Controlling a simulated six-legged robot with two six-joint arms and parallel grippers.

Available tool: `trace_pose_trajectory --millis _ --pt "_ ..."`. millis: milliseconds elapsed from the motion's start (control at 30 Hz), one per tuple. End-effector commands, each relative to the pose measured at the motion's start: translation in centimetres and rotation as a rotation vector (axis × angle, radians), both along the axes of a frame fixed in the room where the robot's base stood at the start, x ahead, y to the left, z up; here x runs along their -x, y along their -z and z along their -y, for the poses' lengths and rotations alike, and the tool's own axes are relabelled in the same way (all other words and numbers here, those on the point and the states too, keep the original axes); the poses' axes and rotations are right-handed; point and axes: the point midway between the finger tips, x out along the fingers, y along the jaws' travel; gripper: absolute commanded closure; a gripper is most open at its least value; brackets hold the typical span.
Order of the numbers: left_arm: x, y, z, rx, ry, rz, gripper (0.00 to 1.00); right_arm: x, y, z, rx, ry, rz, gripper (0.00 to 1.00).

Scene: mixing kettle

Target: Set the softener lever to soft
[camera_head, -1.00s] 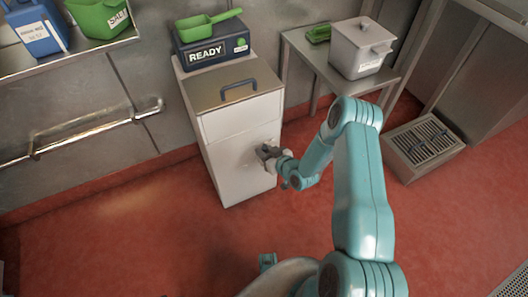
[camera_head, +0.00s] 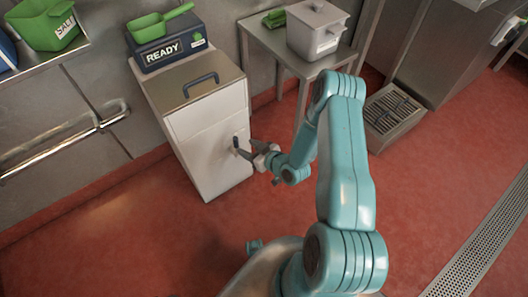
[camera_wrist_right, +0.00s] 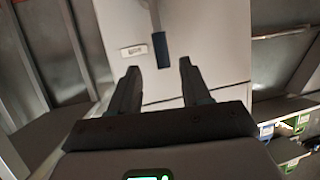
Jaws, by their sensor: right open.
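The softener is a pale cabinet (camera_head: 208,135) with a steel lid and a handle on top. Its lever (camera_head: 237,145) is on the front face, near the right side. In the right wrist view the lever (camera_wrist_right: 160,48) hangs down with a dark blue grip, beside a small label (camera_wrist_right: 133,51) whose text is too blurred to read. My right gripper (camera_head: 251,154) is just in front of the lever. In the wrist view its open fingers (camera_wrist_right: 159,70) are on either side below the grip, with nothing between them. My left gripper is not in view.
A dark box reading READY (camera_head: 168,47) with a green scoop (camera_head: 160,22) stands behind the lid. A steel side table (camera_head: 272,45) with a lidded pale bin (camera_head: 318,32) is to the right. A wall rail (camera_head: 65,140) runs left.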

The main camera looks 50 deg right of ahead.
Motion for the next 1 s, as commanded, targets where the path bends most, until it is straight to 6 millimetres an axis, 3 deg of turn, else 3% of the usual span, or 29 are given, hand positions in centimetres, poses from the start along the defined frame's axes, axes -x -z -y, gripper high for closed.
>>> trace_pose_trajectory --millis 200,400,1000 --pt "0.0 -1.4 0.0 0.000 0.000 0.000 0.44 5.1 -2.3 0.0 0.000 0.005 -0.001 0.53" --pt "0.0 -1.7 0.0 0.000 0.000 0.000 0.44 7.6 -3.2 -0.2 0.000 0.002 0.001 0.53" --pt "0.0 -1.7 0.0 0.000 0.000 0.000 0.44 8.1 -3.4 -0.3 0.001 0.001 0.002 0.53"
